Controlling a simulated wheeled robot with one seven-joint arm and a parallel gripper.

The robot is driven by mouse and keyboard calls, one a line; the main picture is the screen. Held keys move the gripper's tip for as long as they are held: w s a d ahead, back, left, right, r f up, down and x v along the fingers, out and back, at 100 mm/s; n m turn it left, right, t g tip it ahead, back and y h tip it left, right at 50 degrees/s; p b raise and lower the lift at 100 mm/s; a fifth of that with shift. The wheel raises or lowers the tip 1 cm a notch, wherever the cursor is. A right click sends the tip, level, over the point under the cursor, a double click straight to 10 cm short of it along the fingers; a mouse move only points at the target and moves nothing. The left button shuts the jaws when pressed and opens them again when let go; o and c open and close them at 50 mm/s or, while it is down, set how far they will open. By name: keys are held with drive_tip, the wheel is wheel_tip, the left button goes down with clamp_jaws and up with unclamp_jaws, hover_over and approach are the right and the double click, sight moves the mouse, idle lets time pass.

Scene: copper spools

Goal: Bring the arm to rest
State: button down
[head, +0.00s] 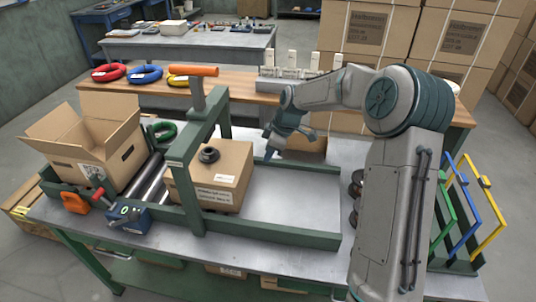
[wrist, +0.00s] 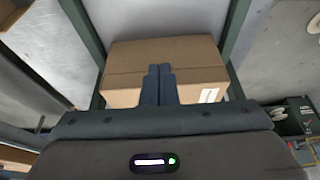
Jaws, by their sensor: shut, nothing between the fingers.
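My arm reaches in from the right in the head view, bent at the elbow. My gripper (head: 269,153) hangs above the green-railed bench, to the right of a closed cardboard box (head: 232,158). In the wrist view its two fingers (wrist: 159,70) are together, with nothing between them. A closed cardboard box with a white label (wrist: 158,52) lies beyond the fingertips there. Whether the fingers touch it cannot be told from that view; in the head view they look apart from the box.
An open carton (head: 91,140) is at left, beside rollers. The grey tray surface (head: 291,201) right of the box is clear. Coloured frames (head: 464,205) stand at right. A wooden bench (head: 130,93) lies behind.

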drive_tip(key=s+d+r+m+t+h, duration=0.1)
drive_tip(key=s+d+r+m+h, duration=0.1)
drive_tip(key=s+r+m, duration=0.5)
drive_tip(key=s+d+r+m+h, duration=0.1)
drive_tip(key=s+d+r+h, duration=0.2)
drive_tip(key=s, duration=0.8)
drive_tip(key=s+d+r+m+t+y, duration=0.1)
drive_tip(key=s+m, duration=0.5)
drive_tip(key=s, duration=0.8)
drive_tip(key=shift+s+d+r+m+t, duration=0.35)
drive_tip(key=shift+d+r, duration=0.35)
drive_tip(key=shift+d, duration=0.35)
